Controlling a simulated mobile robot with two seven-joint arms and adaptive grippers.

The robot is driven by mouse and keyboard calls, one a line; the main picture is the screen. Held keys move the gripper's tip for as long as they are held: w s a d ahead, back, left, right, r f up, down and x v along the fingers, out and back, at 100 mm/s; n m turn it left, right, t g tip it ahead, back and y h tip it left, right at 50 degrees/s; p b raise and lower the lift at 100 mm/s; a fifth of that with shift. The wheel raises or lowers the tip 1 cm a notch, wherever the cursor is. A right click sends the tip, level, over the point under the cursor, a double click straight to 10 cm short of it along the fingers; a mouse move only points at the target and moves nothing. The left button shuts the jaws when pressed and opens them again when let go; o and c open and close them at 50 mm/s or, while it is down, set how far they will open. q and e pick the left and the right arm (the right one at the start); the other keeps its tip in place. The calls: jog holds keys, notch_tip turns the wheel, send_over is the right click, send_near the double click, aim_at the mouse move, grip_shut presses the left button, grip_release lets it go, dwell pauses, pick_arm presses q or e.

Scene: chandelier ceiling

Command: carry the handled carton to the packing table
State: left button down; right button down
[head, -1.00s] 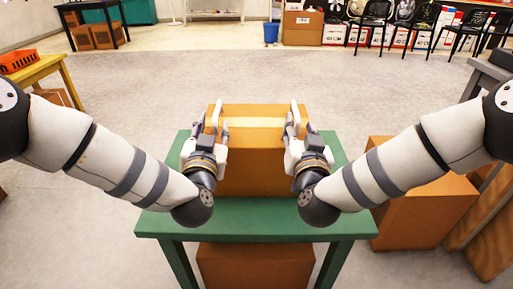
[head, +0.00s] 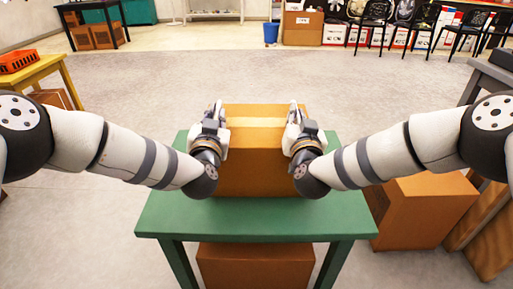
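The carton (head: 262,165), a brown box with a pale tape strip across its top, sits upright on the green table (head: 250,222). My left gripper (head: 214,118) is at the carton's left side and my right gripper (head: 295,118) is at its right side, both near the top edge. The carton's handles cannot be made out; the grippers cover parts of both sides. The fingers are too small and overlapped to tell whether they are open or shut on anything. Which table is the packing table is not marked in view.
A brown box (head: 255,265) is under the green table, and another (head: 425,210) stands on the floor to its right. A yellow table (head: 45,72) with an orange basket (head: 17,61) is at left. A dark table (head: 95,28) is at the back left. The floor beyond is clear.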

pick_arm(q)
jog(key=shift+r, duration=0.15)
pick_arm(e)
jog(key=shift+r, duration=0.15)
